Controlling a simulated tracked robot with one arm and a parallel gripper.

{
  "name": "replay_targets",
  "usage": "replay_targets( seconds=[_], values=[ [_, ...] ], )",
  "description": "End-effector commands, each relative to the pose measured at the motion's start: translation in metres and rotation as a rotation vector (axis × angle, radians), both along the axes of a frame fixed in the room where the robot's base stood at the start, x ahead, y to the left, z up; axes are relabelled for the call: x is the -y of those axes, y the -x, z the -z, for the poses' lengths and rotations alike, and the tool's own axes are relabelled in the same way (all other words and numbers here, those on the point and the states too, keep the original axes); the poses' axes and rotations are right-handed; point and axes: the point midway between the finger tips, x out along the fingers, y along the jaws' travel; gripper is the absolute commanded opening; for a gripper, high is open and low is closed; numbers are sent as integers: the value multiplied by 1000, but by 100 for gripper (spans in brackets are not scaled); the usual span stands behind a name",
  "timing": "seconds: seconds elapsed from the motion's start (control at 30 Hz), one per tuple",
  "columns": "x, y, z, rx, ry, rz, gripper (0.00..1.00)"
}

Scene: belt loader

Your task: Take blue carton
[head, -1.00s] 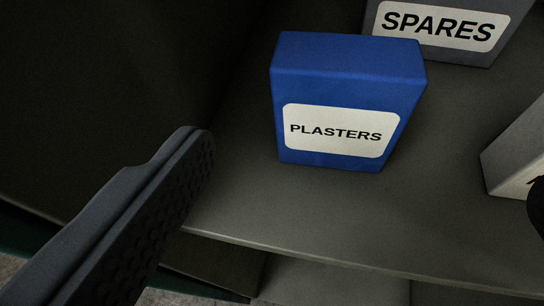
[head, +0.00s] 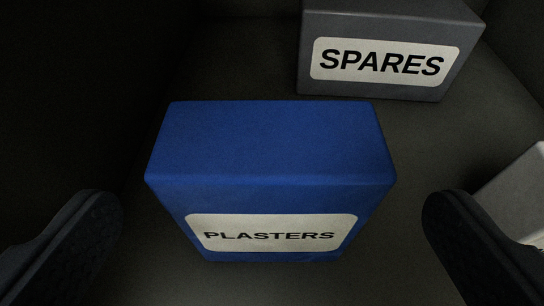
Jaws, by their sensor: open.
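The blue carton (head: 270,150) stands upright in the middle of the head view, with a white label reading PLASTERS on its front face. My gripper (head: 272,215) is open, with one dark finger to the left of the carton and the other to its right. A gap shows between each finger and the carton's sides, so neither finger appears to touch it. The carton's lower edge is dim near the bottom of the view.
A grey box (head: 390,50) labelled SPARES stands behind the carton to the right. A pale box (head: 515,195) is at the right edge, partly hidden behind the right finger. Dark walls close in the left side and the back.

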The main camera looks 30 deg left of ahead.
Motion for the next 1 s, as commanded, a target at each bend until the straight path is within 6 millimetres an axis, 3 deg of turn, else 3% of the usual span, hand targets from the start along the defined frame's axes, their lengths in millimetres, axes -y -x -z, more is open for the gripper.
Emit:
replay_targets(
  seconds=[0.47,0.8,1.0],
  values=[
    [-16,-23,14,1,0,0,100],
    [-35,-52,32,-2,2,0,100],
    [-36,-55,31,-1,1,1,100]
  ],
)
